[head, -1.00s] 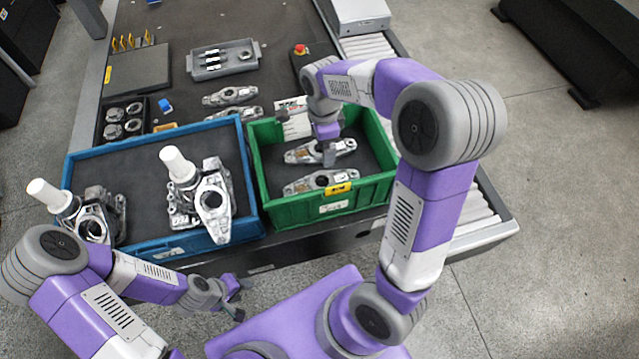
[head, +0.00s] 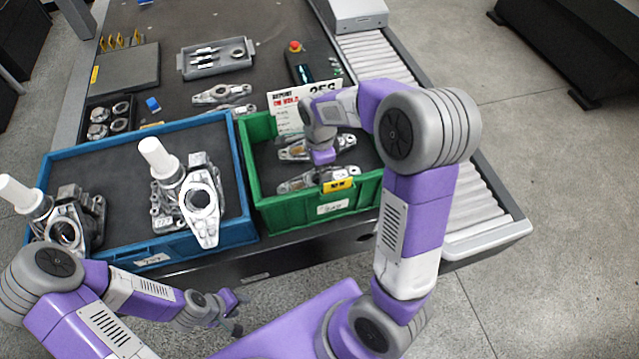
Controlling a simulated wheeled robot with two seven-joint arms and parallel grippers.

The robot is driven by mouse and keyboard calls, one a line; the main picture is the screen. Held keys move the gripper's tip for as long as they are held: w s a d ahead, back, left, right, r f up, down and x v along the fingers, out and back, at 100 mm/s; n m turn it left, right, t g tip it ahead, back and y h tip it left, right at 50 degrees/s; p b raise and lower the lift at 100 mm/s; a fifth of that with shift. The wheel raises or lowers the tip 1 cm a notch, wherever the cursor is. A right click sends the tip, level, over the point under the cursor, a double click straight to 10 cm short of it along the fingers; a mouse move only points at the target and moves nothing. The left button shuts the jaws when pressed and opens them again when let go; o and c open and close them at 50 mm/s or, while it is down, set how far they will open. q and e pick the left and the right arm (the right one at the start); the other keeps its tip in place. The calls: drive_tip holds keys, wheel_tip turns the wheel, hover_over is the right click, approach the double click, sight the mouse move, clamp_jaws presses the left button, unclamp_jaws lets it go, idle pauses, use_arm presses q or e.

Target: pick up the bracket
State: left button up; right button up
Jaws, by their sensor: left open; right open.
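Two silver metal brackets lie in the green bin (head: 330,209), a back bracket (head: 345,142) and a front bracket (head: 293,187). My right gripper (head: 325,175) is inside the bin's outline, over the front bracket and in front of the back one. Its wrist hides part of the back bracket, and its fingertips are hard to make out. It is open, and I cannot tell whether it touches the front bracket. My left gripper (head: 238,311) is open and empty, low in front of the table edge, away from the bins.
The blue bin (head: 235,190) holds two larger castings with white cylinders (head: 158,158). Behind it lie more silver brackets (head: 222,94), a grey tray (head: 216,70) and a dark box of round parts (head: 108,118). A sign (head: 290,105) stands behind the green bin; rollers (head: 372,58) run along the right.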

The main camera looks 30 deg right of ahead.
wheel_tip(320, 180, down, 6)
drive_tip(key=shift+f+b, duration=0.1)
drive_tip(key=shift+b, duration=0.75)
drive_tip(key=c, duration=1.2)
